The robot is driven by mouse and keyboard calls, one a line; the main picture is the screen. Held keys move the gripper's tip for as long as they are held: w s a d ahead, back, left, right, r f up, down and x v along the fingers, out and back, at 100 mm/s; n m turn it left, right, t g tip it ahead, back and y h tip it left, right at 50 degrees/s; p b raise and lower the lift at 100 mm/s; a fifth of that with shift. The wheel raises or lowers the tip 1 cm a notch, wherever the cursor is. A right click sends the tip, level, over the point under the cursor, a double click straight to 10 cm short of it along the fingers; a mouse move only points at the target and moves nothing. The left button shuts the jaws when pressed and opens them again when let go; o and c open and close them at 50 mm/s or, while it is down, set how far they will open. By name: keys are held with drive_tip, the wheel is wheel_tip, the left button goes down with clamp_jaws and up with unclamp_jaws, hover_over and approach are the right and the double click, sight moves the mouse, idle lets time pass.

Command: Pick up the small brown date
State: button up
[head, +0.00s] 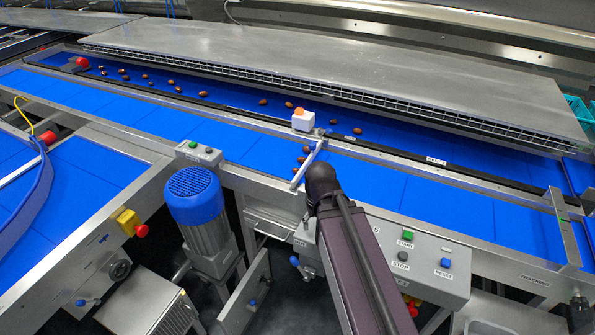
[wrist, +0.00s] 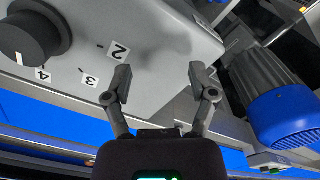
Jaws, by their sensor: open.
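Several small brown dates lie on the blue conveyor in the head view. Most are strung along the far lane, such as one date (head: 263,101) near the middle and another (head: 357,130) to the right of a white block. A few more, including one date (head: 306,149), lie on the nearer lane by a metal crossbar. I cannot tell which one the task means. My gripper (wrist: 160,72) is open and empty in the wrist view, over a grey control box. No date shows between its fingers. In the head view my arm hides the gripper.
A white block with an orange top (head: 303,120) stands by the lane divider. A blue motor (head: 193,195) and a button panel (head: 425,262) stand in front. A grey cover plate (head: 330,65) overhangs the far lane.

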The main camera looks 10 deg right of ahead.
drive_tip(key=w+r+n+p, duration=0.3)
drive_tip(key=w, duration=0.6)
drive_tip(key=w+a+r+n+p, duration=0.1)
drive_tip(key=w+r+n+p, duration=0.2)
drive_tip(key=w, duration=0.7)
drive_tip(key=w+r+n+p, duration=0.3)
drive_tip(key=w+r+n, duration=0.1)
drive_tip(key=w, duration=0.6)
drive_tip(key=shift+w+a+n+p, duration=0.15)
drive_tip(key=shift+w+n+p, duration=0.05)
drive_tip(key=shift+n+p, duration=0.2)
drive_tip(key=shift+f, duration=0.2)
drive_tip(key=b, duration=0.9)
hover_over(295, 168)
drive_tip(key=f, duration=0.8)
drive_tip(key=shift+w+a+f, duration=0.15)
drive_tip(key=shift+w+f, duration=0.05)
drive_tip(key=shift+f, duration=0.1)
drive_tip(key=f+b, duration=0.2)
drive_tip(key=shift+s+d+f+b, duration=0.2)
drive_tip(key=shift+f+b, duration=1.3)
drive_tip(key=c, duration=0.8)
